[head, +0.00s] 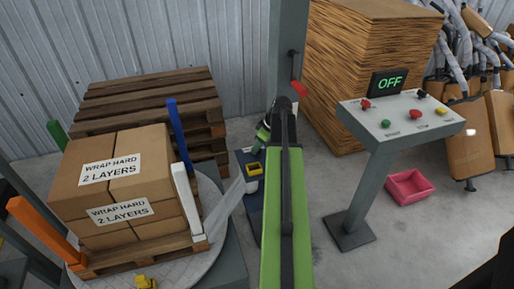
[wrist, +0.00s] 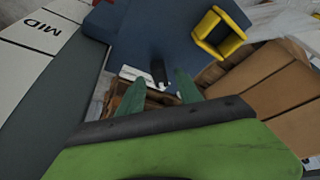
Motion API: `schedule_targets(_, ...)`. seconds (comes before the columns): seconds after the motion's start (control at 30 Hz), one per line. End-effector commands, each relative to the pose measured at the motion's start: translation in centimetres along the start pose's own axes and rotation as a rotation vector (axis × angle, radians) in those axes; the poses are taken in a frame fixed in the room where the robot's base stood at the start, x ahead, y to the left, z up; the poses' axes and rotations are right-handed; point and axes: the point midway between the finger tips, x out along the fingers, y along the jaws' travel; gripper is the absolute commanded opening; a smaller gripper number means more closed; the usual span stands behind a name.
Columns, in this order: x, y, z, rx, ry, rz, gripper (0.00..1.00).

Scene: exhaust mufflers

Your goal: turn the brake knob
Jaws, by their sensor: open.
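My gripper (wrist: 158,90) shows in the wrist view as two green fingers, spread apart with nothing held. Between and beyond the fingertips, a small black peg (wrist: 158,70) stands by a white plate on a dark blue surface (wrist: 150,35). I cannot tell whether this peg is the brake knob. In the head view my green arm reaches toward the blue base (head: 246,203) beside the mast (head: 288,35), and the gripper is mostly hidden. A control panel (head: 402,118) at the right carries red, green and yellow knobs and a display reading OFF.
A yellow open box-shaped part (wrist: 219,33) sits on the blue surface. Wrapped-style cartons (head: 110,175) stand on a pallet on the turntable at the left, between coloured posts. A red bin (head: 409,187) lies on the floor under the panel. Stacked cardboard (head: 355,60) stands behind.

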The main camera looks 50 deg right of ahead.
Motion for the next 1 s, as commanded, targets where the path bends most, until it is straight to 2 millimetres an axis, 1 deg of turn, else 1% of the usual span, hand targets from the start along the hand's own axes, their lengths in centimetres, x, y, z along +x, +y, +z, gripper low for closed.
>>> schedule_targets(0.03,0.88,0.02,0.12,-0.001,0.000,0.000,0.42)
schedule_targets(0.1,1.23,-0.02,0.13,-0.001,0.000,0.000,0.42)
schedule_targets(0.4,1.20,-0.06,0.01,-0.002,0.000,0.000,0.42)
schedule_targets(0.7,1.20,-0.08,0.00,-0.002,0.000,0.000,0.03)
schedule_targets(0.73,1.20,-0.08,0.00,-0.002,0.000,0.000,0.00)
schedule_targets(1.0,1.21,-0.11,-0.02,0.000,0.000,0.001,0.00)
